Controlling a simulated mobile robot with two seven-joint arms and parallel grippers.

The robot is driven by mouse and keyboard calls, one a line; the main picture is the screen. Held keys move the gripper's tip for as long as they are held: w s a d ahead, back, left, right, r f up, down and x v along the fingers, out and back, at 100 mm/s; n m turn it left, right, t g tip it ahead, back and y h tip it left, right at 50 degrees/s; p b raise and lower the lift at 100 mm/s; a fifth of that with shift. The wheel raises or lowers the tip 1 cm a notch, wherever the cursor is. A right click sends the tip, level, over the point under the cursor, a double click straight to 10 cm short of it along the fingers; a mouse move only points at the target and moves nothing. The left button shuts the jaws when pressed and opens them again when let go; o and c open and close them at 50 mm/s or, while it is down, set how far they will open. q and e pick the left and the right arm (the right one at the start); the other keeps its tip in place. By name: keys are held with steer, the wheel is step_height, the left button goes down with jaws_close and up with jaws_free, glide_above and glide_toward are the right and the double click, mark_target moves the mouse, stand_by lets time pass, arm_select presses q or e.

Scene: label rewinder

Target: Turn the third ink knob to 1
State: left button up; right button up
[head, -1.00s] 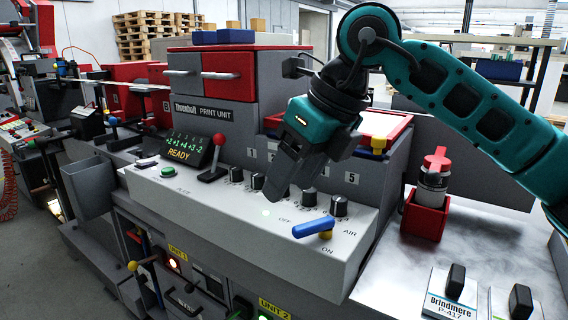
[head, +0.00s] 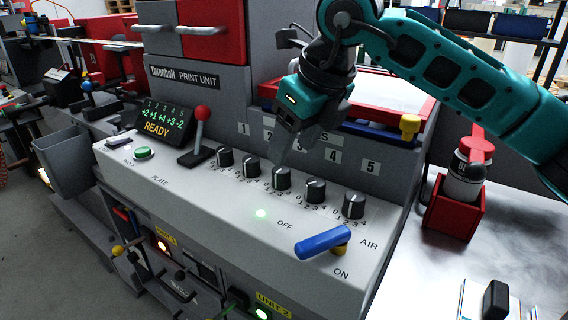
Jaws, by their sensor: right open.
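Several black ink knobs stand in a row on the grey sloped console (head: 215,215) of the print unit. The third ink knob (head: 281,179) is in the middle of the row, with small scale numbers around it. My right gripper (head: 281,155) is open and points down just above and behind the third knob. Its fingers are seen nearly edge-on, and I cannot tell whether they touch the knob. The display (head: 160,122) reads +2 +1 +4 +3 -2 above READY. My left gripper is out of view.
A red-topped lever (head: 201,120) stands left of the knobs. A blue air handle (head: 325,242) lies in front of them. A bottle (head: 467,175) in a red holder stands at the right.

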mark_target(283, 170)
steer(key=x, duration=0.6)
steer(key=shift+w+f, duration=0.1)
steer(key=shift+f, duration=0.05)
steer(key=c, duration=1)
